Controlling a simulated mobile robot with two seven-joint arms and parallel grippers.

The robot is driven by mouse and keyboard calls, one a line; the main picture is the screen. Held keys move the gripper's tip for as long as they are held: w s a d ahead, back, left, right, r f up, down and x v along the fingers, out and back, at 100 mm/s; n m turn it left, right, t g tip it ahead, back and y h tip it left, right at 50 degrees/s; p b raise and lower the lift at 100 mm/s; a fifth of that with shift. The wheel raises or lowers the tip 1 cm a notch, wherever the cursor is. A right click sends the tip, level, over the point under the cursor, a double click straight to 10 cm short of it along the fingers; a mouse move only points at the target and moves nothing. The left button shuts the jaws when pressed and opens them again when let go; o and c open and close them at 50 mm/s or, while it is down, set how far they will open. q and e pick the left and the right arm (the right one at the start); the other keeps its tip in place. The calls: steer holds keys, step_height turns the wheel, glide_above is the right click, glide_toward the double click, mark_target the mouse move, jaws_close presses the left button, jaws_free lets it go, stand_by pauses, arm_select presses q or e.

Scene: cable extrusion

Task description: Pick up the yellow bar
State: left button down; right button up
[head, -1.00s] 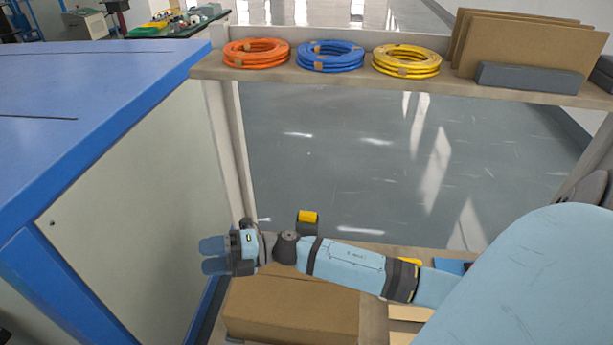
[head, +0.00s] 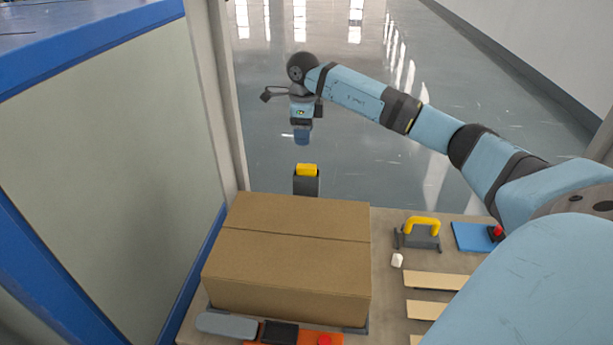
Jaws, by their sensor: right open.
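A short yellow bar (head: 307,170) sits on top of a dark grey holder (head: 306,187), behind the cardboard box. A second yellow piece, an arched handle (head: 422,225), stands on a grey base to the right of the box. My right gripper (head: 302,138) points down, and in the picture it is just above the short yellow bar, apart from it. It is open, with nothing seen between its fingers; the gap between them is hard to make out from this side. My left gripper is out of view.
A closed cardboard box (head: 290,250) takes up the middle of the shelf (head: 387,300). Light wooden strips (head: 432,281), a small white block (head: 397,260) and a blue plate (head: 472,237) lie to its right. A blue-framed cabinet (head: 110,140) stands close on the left.

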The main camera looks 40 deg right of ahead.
steer(key=b, duration=0.2)
glide_above(304, 166)
step_height(304, 166, down, 6)
steer(key=shift+a+f, duration=0.1)
steer(key=shift+f, duration=0.05)
steer(key=f+b, duration=0.1)
steer(key=f, duration=0.1)
steer(key=f+b, duration=0.1)
steer(key=f, duration=0.2)
steer(key=shift+w+d, duration=0.1)
steer(key=shift+d, duration=0.1)
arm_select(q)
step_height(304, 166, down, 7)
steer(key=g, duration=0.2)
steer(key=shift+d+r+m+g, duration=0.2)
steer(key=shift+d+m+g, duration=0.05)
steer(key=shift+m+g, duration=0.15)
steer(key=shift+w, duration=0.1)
arm_select(e)
steer(key=c, duration=1)
